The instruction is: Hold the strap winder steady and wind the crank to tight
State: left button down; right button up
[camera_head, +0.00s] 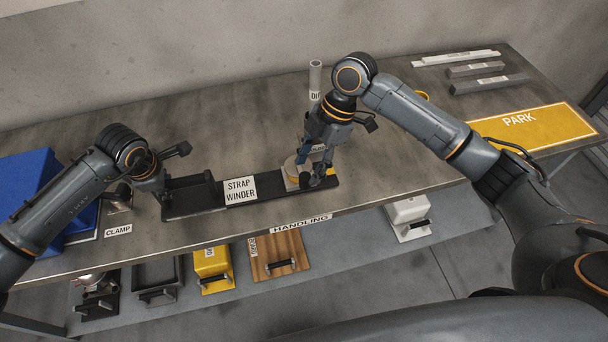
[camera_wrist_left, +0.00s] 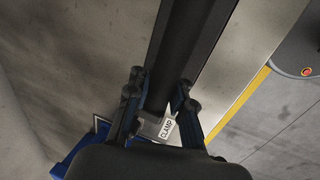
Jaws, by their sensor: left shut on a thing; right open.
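The strap winder (camera_head: 262,189) is a long dark base lying on the bench, with a white label, a raised black bracket at its left end and a pale round part with a yellow edge (camera_head: 293,174) at its right. My left gripper (camera_head: 160,190) is at the left end, shut on the strap winder. In the left wrist view the strap winder (camera_wrist_left: 190,45) runs as a dark bar between the fingers of the left gripper (camera_wrist_left: 160,92). My right gripper (camera_head: 312,182) is open, pointing down over the round part. It hides most of the crank area, so contact cannot be told.
A blue bin (camera_head: 38,180) and the CLAMP label (camera_head: 118,230) are at the left. A grey upright tube (camera_head: 315,78) stands behind my right gripper. A yellow PARK area (camera_head: 540,125) and grey bars (camera_head: 475,70) are at the right. Handled blocks sit on the lower shelf (camera_head: 340,265).

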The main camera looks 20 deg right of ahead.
aim_at(305, 175)
jog(key=shift+x, duration=2.1)
grip_shut()
